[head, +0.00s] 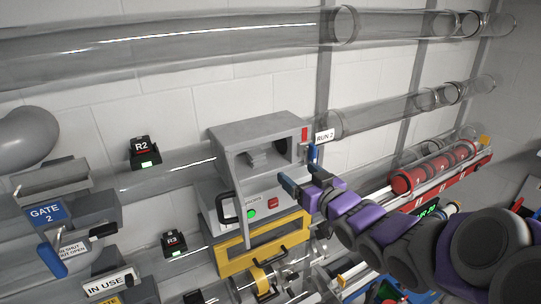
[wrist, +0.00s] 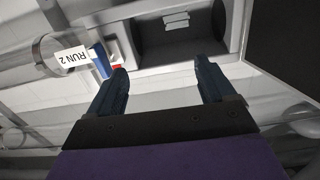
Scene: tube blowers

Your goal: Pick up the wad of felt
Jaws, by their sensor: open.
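I cannot pick out a wad of felt with certainty. A grey box station (head: 228,142) has an open recess, and a lighter grey shape (head: 262,157) shows inside it; I cannot tell whether this is felt or part of the box. In the wrist view the dark recess (wrist: 215,42) lies ahead, with pale grey strips (wrist: 176,20) on its inside. My gripper (head: 298,172) is open and empty, in front of the station near its right side. In the wrist view its two blue fingers (wrist: 160,72) are apart, pointing toward the recess.
A blue lever (head: 313,152) and a RUN 2 label (head: 324,136) sit at the station's right side. Clear tubes (head: 200,40) run along the wall. A yellow frame (head: 262,242) is below. A rack of red canisters (head: 430,175) stands at the right.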

